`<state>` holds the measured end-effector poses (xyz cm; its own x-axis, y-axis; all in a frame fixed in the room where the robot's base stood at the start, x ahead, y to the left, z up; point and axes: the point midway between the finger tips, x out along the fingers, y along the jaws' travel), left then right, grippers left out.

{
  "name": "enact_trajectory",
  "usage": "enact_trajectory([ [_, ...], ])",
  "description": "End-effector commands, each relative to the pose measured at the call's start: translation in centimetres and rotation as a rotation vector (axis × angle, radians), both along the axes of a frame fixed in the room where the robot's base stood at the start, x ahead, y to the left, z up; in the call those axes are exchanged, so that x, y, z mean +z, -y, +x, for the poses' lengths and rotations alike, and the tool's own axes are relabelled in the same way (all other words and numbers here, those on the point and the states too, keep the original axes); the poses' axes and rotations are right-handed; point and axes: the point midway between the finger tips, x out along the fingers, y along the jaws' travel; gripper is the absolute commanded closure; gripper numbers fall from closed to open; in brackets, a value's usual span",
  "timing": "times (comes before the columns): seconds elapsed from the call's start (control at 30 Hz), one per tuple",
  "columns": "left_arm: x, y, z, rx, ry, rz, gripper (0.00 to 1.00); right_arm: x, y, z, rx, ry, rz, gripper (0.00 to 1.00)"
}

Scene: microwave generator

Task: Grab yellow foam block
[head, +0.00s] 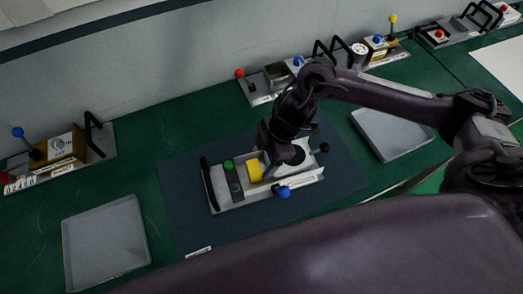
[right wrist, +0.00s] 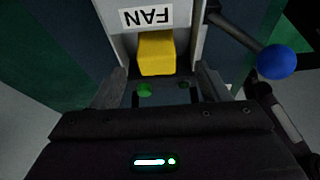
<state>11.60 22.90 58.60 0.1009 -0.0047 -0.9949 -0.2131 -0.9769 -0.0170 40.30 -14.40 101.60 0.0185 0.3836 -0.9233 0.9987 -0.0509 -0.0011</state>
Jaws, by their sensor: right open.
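The yellow foam block (head: 254,170) sits in a compartment of the light grey device panel (head: 240,196) on the dark blue mat. In the right wrist view the block (right wrist: 156,52) lies inside a grey-walled slot below a "FAN" label (right wrist: 147,17). My right gripper (head: 285,153) is over the device, just right of the block in the head view. Its two fingers (right wrist: 160,84) are apart in the right wrist view, with nothing between them, and the block is just beyond them. My left gripper is not in view.
The device has a black handle (head: 210,186), green buttons (head: 229,164) and a blue knob (head: 284,192), which also shows in the right wrist view (right wrist: 277,62). Grey trays lie at left (head: 105,240) and right (head: 392,134). Other panels line the wall.

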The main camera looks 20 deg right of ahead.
Motion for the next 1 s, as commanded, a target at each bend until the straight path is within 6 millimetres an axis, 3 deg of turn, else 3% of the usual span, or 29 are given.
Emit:
enact_trajectory([
  [0.1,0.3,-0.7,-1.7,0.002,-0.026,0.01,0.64,-1.1,-0.5,0.0,-0.002,-0.004,0.0,0.31],
  [0.2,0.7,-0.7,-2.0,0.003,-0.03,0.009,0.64,-2.0,-1.0,0.1,-0.002,-0.004,0.0,0.31],
  [0.43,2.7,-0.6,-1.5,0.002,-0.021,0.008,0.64,-4.4,-2.5,0.6,-0.002,-0.004,-0.002,0.31],
  [0.6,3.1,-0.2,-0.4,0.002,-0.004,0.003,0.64,-6.4,-3.2,0.7,-0.002,-0.003,-0.001,0.31],
  [0.87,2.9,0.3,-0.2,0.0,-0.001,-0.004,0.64,-7.0,-3.2,0.5,-0.001,-0.005,-0.005,0.31],
  [1.0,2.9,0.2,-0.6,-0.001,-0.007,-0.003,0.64,-7.2,-3.1,0.4,-0.001,-0.007,-0.007,0.51],
])
